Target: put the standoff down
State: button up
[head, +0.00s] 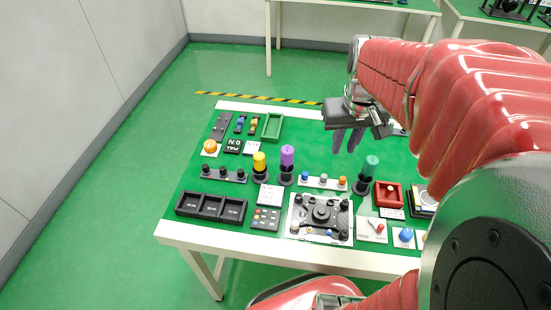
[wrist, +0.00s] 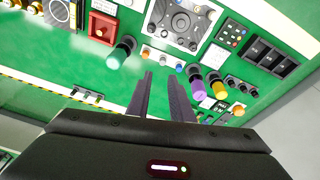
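My gripper (head: 347,140) hangs above the far right part of the green work table (head: 190,160). In the wrist view its two dark fingers (wrist: 161,76) stand apart, with only green table top showing between them. I see no standoff in it. No part in view can be named as the standoff for sure. A small white strip (head: 323,183) with blue, white and orange pieces lies on the table, and it also shows in the wrist view (wrist: 162,58). A plate with a dark round gimbal part (head: 320,213) lies at the front middle.
Yellow (head: 259,161), purple (head: 287,156) and green (head: 370,166) handled tools stand upright in black holders. Black bins (head: 211,207) sit at front left, a green tray (head: 272,127) at the back, a red box (head: 388,195) at right. Bare table shows below my gripper.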

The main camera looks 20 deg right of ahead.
jog(key=s+a+r+n+t, duration=0.1)
jog(key=s+a, duration=0.2)
jog(key=a, duration=0.6)
jog(key=s+a+r+n+t+y, duration=0.1)
jog(key=s+a, duration=0.3)
jog(key=a, duration=0.5)
jog(key=shift+r+n+t, duration=0.6)
jog(key=shift+r+n, duration=0.1)
jog(key=shift+r, duration=0.05)
jog(key=shift+a, duration=0.15)
dwell(0.4)
